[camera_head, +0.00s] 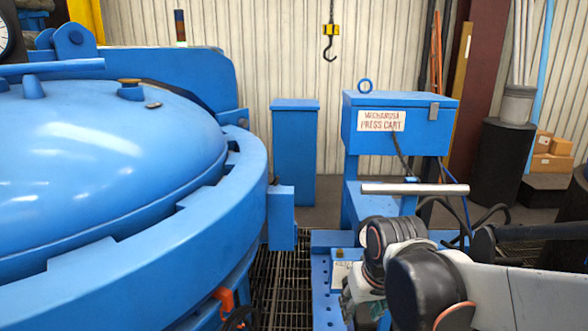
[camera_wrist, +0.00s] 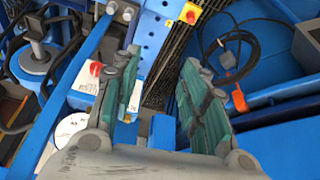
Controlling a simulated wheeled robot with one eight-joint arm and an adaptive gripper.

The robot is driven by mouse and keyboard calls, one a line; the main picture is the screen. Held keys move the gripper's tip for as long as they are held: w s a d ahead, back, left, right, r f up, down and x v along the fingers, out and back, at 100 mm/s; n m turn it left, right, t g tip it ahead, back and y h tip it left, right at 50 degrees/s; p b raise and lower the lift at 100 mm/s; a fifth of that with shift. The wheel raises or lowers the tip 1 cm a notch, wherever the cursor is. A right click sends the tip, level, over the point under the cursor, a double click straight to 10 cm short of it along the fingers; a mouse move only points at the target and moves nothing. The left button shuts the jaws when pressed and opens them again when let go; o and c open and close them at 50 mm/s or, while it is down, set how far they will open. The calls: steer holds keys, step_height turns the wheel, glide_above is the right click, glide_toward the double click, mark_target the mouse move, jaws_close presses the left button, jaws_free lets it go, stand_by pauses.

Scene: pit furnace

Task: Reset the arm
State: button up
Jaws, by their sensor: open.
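My gripper (camera_wrist: 160,72) is open in the wrist view, with its two green-padded fingers spread wide and nothing between them. Below it are a metal grating and blue machine parts. In the head view my arm reaches in from the lower right, bent in front of the press cart.
A large blue domed furnace lid (camera_head: 95,165) fills the left. A blue press cart (camera_head: 420,125) stands right of centre, with a silver bar (camera_head: 410,189) in front. A crane hook (camera_head: 330,45) hangs at the back. Black cable (camera_wrist: 232,55) lies coiled near my gripper.

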steer(key=s+d+r+t, duration=0.1)
steer(key=s+d+r, duration=0.1)
steer(key=s, duration=0.4)
steer(key=s+d+r+m+t, duration=0.1)
steer(key=s+d+r+t, duration=0.1)
steer(key=s+d, duration=0.2)
steer(key=shift+s+r+h, duration=0.3)
steer(key=shift+s+r, duration=0.1)
steer(key=shift+s, duration=0.75)
steer(key=shift+c, duration=0.8)
steer(key=shift+d+m, duration=0.2)
steer(key=shift+m, duration=0.1)
